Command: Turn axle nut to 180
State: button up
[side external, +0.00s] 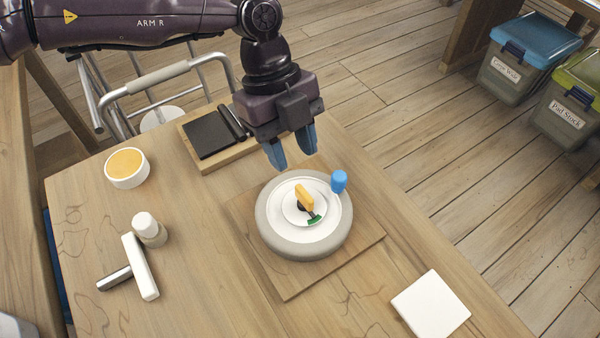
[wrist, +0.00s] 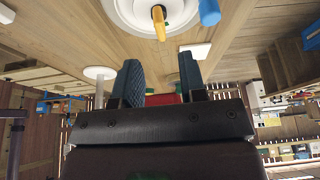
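The axle nut shows as a yellow handle (side external: 305,196) at the centre of a round white and grey wheel-like disc (side external: 274,236). A small green mark (side external: 314,219) lies beside the handle's lower end. The handle also shows in the wrist view (wrist: 159,22), at the top. A blue peg (side external: 339,181) stands at the disc's upper right rim. My gripper (side external: 291,158) is above and behind the disc, apart from the handle. Its blue fingers are spread with nothing between them. They also show apart in the wrist view (wrist: 159,80). I cannot read any angle marks.
The disc sits on a wooden board (side external: 289,288). A black plate on a wooden block (side external: 207,135) is behind it. A yellow-topped cup (side external: 126,169), a white bottle (side external: 149,229) and a white-headed hammer (side external: 140,266) are left. A white square (side external: 431,304) lies front right. Lidded bins (side external: 531,55) stand beyond the table.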

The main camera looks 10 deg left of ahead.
jog(key=shift+v, duration=2.3)
jog(key=s+a+r+n+t+y, duration=0.1)
jog(key=s+a+r+n+t, duration=0.2)
jog(key=a, duration=0.9)
jog(key=s+a+r+n+t+y, duration=0.1)
jog(key=s+a+r+n+t, duration=0.1)
jog(key=s+a+r+n, duration=0.5)
jog(key=s+a+r+n+t+y, duration=0.1)
jog(key=s+a+r+n+t, duration=0.2)
jog(key=s+a+n, duration=0.9)
jog(key=shift+s+a+r+n+t, duration=0.35)
jog(key=shift+a+r+n, duration=1.6)
jog(key=shift+a, duration=1.55)
